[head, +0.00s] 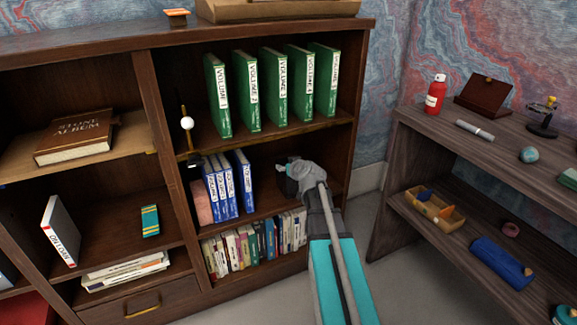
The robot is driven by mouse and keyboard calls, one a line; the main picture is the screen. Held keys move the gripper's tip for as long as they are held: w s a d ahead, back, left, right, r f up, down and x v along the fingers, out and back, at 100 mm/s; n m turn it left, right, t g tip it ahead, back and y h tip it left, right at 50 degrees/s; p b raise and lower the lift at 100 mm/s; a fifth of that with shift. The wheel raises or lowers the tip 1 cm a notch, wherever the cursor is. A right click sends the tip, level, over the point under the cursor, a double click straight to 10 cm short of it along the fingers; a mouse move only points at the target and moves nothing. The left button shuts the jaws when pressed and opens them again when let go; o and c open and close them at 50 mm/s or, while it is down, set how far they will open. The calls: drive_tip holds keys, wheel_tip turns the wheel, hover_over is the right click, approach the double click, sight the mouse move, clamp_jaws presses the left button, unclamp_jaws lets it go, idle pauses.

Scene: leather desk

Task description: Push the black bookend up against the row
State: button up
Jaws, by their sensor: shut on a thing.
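A row of blue books (222,188) stands on the middle shelf of the brown bookcase. The rightmost blue book stands slightly apart from the others and leans a little. A pinkish block (203,203) is at the row's left end. My gripper (284,172) is at the right part of this shelf, to the right of the row, with a gap between. It is shut on a dark thing (290,187), which looks like the black bookend. Most of it is hidden by the gripper, so its shape and exact contact cannot be told.
Green volumes (273,90) stand on the shelf above, and small books (255,243) fill the shelf below. A grey-brown shelf unit (440,150) stands at right. Floor between the units is clear.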

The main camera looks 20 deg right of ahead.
drive_tip(key=a, duration=1.3)
idle(5.1)
drive_tip(key=o, duration=1.3)
drive_tip(key=shift+c, duration=0.2)
drive_tip(key=shift+s, duration=0.2)
